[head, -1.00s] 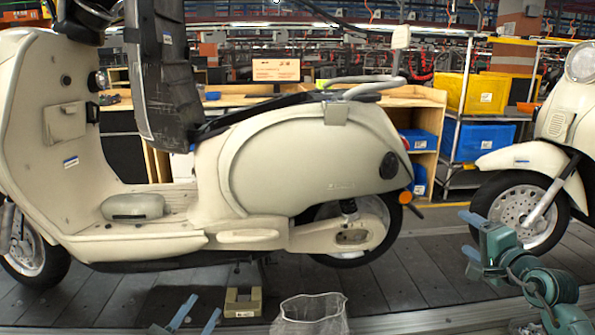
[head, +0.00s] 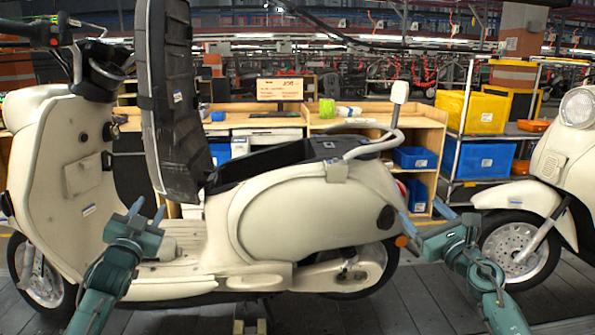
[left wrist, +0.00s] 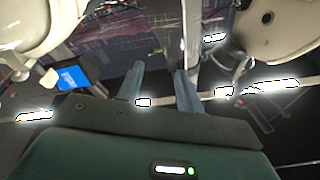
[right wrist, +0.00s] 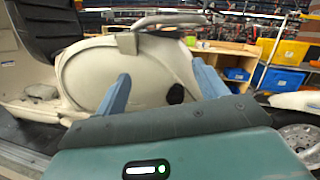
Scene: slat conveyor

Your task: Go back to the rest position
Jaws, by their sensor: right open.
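My left gripper (head: 147,210) is open and empty, raised in front of the scooter's footboard in the head view. Its two blue fingers stand apart in the left wrist view (left wrist: 160,72). My right gripper (head: 424,215) is open and empty, near the scooter's rear end. In the right wrist view (right wrist: 160,72) its fingers are wide apart, with the scooter's rear panel beyond them. The cream scooter (head: 290,222) stands on the slat conveyor (head: 415,297). Its black seat (head: 172,100) is tipped upright, and the dark space under it is open.
A second cream scooter (head: 528,205) stands at the right. Behind are a wooden bench (head: 425,118) and a rack with a yellow bin (head: 470,111) and a blue bin (head: 486,160). The conveyor between the scooters is partly bare.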

